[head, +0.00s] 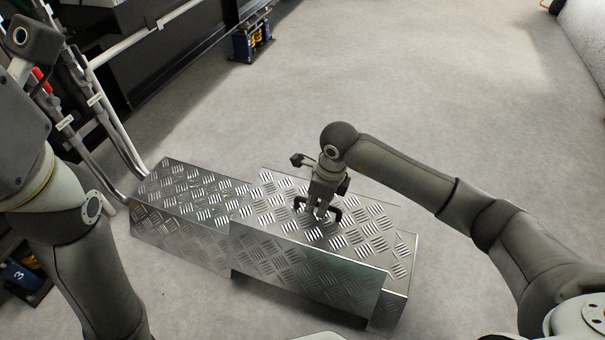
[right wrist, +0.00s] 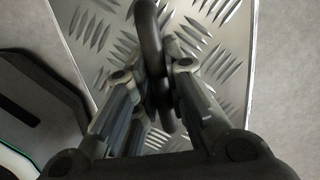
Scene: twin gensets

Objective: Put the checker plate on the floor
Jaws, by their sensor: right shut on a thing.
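The checker plate (head: 285,262), a silver sheet with raised tread marks and a folded front face, is at the middle of the head view. My right gripper (head: 319,213) is above its top face, shut on its dark handle (right wrist: 151,55). In the right wrist view the handle stands between the two fingers, with the plate's top face (right wrist: 212,35) beneath. The plate overlaps a similar checker-plate cover; I cannot tell whether they touch. My left arm is at the left; its gripper is not in view.
The similar checker-plate cover (head: 180,215) extends to the left, beside grey pipes (head: 118,135). A dark frame with a blue and yellow mount (head: 251,40) stands at the back. Grey floor (head: 440,110) lies open behind and to the right.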

